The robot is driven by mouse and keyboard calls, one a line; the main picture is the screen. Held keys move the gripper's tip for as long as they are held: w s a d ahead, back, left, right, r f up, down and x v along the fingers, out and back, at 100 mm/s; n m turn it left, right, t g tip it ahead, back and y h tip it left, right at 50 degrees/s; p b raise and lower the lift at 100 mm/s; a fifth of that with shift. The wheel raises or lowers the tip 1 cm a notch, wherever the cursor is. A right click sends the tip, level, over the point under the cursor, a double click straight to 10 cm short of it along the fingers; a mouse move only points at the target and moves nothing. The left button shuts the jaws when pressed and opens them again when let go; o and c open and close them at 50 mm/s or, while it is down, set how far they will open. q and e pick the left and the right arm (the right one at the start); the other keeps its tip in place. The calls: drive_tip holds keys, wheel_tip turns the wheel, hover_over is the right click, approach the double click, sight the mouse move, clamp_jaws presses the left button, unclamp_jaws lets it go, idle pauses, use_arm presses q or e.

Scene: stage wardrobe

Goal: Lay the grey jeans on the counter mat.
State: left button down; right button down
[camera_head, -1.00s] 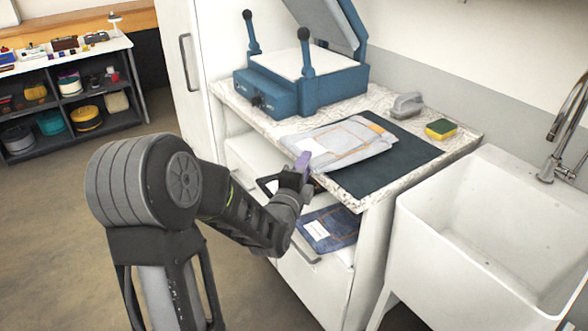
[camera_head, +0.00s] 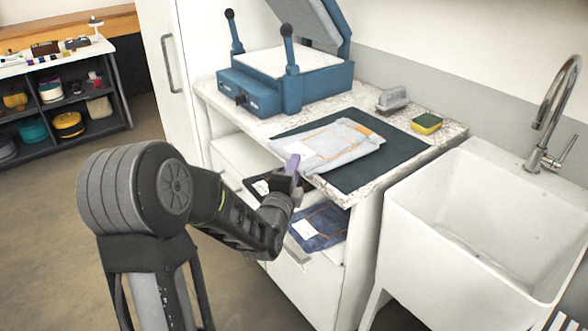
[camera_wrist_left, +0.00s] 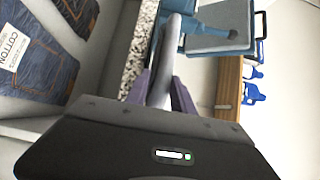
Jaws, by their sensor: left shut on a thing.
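The folded light grey jeans (camera_head: 345,143), with orange stitching and a white label, are over the dark counter mat (camera_head: 400,150). My right gripper is not in view.
A blue heat press (camera_head: 262,92) stands open behind the mat. A grey brush-like tool (camera_head: 392,99) and a yellow-green sponge (camera_head: 426,123) are at the back right. A white sink (camera_head: 480,215) stands at the right.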

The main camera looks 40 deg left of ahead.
use_arm(q)
drive_tip(key=shift+f+b, duration=0.3)
drive_tip(key=shift+b, duration=0.05)
unclamp_jaws()
idle(0.9)
drive_tip(key=shift+s, duration=0.1)
idle(0.3)
drive_tip(key=s+a+b, duration=0.3)
drive_tip(key=s+b, duration=0.5)
drive_tip(key=s, duration=0.2)
drive_tip(key=shift+s, duration=0.2)
idle(0.9)
idle(0.5)
